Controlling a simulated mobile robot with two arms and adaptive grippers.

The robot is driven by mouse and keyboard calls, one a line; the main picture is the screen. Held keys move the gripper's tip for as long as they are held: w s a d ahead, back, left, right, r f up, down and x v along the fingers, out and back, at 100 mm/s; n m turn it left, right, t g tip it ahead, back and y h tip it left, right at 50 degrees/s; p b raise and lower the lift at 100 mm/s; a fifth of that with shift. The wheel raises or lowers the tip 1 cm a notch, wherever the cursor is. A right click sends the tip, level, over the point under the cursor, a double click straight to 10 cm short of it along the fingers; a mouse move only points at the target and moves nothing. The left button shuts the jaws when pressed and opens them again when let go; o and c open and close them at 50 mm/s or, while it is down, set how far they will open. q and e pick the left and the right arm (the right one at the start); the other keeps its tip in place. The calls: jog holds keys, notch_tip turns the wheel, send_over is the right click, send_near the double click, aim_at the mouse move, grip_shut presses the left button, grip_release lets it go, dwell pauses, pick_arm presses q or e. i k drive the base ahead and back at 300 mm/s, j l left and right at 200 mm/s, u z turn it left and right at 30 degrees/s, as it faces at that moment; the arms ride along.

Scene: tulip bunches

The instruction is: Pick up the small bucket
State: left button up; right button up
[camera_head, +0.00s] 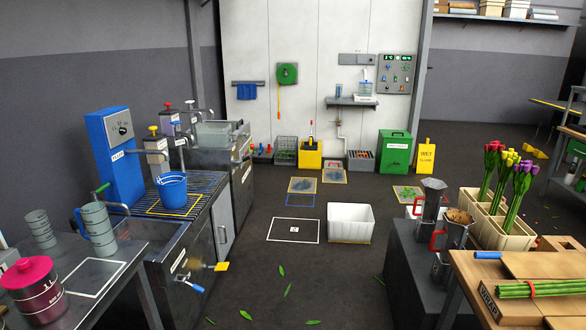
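A small blue bucket (172,191) stands upright on the dark slatted drain grate of the metal counter at the left, inside a yellow outlined square (168,212). Its rim faces up and a handle shows at its top. It stands below a tap and just right of a tall blue dispenser (116,150). Neither of my grippers shows in the head view, and nothing is seen touching the bucket.
A metal table (85,278) with grey jugs and a pink-lidded pot (35,290) is at the front left. A white tub (350,222) stands on the floor. Tulip bunches stand in a wooden crate (490,232) at right. The middle floor is mostly clear, with scattered leaves.

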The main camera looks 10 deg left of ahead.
aim_at(172, 189)
jog(key=i+u, duration=0.1)
jog(key=i, duration=1)
jog(key=i+l+u, duration=0.1)
jog(key=i, duration=0.95)
jog(key=i+u, duration=0.45)
jog(key=i+l+u, duration=0.2)
jog(key=i+u, duration=0.25)
jog(key=i+l+u, duration=0.25)
jog(key=u, duration=0.2)
